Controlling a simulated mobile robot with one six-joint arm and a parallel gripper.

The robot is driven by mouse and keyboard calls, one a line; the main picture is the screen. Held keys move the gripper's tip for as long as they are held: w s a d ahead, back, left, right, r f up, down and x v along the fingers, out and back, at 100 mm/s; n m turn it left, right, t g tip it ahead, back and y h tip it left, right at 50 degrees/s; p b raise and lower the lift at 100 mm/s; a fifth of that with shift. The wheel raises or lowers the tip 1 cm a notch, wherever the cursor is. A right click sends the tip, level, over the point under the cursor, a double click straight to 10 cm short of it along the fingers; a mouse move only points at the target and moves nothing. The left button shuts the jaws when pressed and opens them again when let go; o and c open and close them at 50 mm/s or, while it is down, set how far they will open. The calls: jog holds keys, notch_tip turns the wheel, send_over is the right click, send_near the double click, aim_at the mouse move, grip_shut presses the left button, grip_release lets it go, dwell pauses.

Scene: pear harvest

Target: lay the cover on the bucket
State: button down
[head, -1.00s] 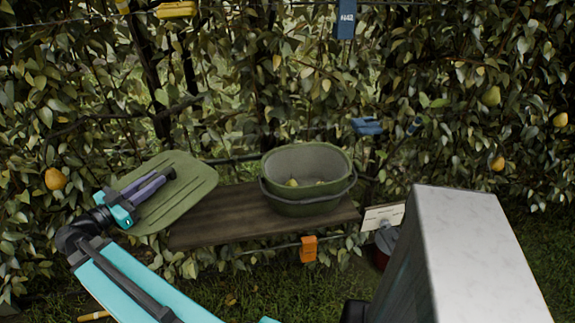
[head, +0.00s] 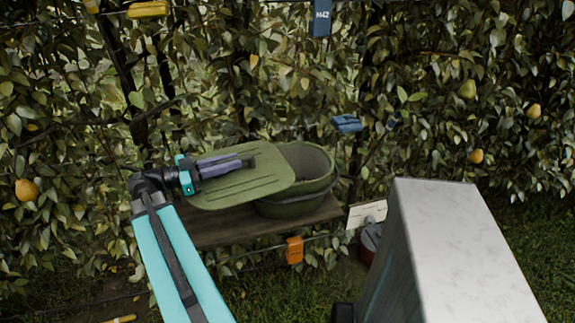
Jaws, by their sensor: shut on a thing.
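The green cover (head: 262,178) is a flat, grooved oval panel in the head view. My gripper (head: 248,162) is shut on it, with its fingers lying over the top of the panel. The green bucket (head: 318,190) stands on a brown wooden shelf to the right. The cover's right end overlaps the left part of the bucket's opening in the picture. The right part of the opening still shows. I cannot tell whether the cover touches the rim. The pears inside the bucket are hidden now.
The wooden shelf (head: 205,228) is partly bare at its left. An orange clip (head: 294,250) hangs below its front. A pale box-shaped part stands at the right. A white sign (head: 366,214) is beside the shelf. Leafy hedge with several pears stands behind.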

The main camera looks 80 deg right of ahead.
aim_at(252, 173)
jog(key=s, duration=0.2)
jog(key=s+m+y, duration=0.1)
jog(key=s, duration=0.1)
jog(key=s+d+g+y, duration=0.1)
jog(key=s, duration=0.1)
jog(key=shift+s+d+r+m, duration=0.1)
jog(key=shift+s+r+m, duration=0.05)
jog(key=shift+m, duration=0.15)
jog(key=s+d+p, duration=0.1)
jog(key=s+d, duration=0.2)
jog(key=d, duration=0.4)
jog(key=s+d+f+p, duration=0.1)
jog(key=s+d, duration=0.3)
jog(key=d, duration=0.3)
jog(key=shift+d+f, duration=0.15)
jog(key=shift+f, duration=0.1)
jog(key=shift+s+f, duration=0.1)
jog(key=shift+f+p, duration=0.4)
jog(key=shift+f, duration=1.25)
